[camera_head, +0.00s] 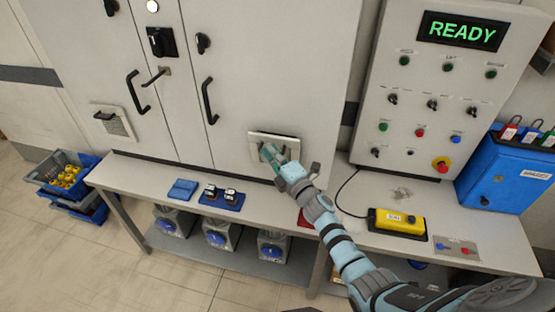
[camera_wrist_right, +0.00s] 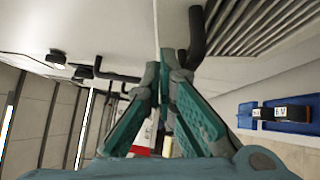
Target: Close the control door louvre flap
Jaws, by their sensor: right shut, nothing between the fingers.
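The louvre flap (camera_head: 288,137) sits low on the right-hand cabinet door (camera_head: 275,70) in the head view. My right gripper (camera_head: 268,150) is at the front of it, shut and empty, and hides part of it. In the right wrist view, the louvre slats (camera_wrist_right: 262,22) fill the upper right, and a dark bent handle (camera_wrist_right: 197,38) is close beside the tips of my shut right gripper (camera_wrist_right: 172,58). I cannot tell whether they touch, or how far open the flap is. My left gripper is not in view.
A similar louvre (camera_head: 118,124) is on the left door. The bench below holds a blue tray (camera_head: 222,200) with small parts and a yellow control box (camera_head: 398,223). The control panel (camera_head: 430,90) reads READY. A blue lock box (camera_head: 503,172) stands at right.

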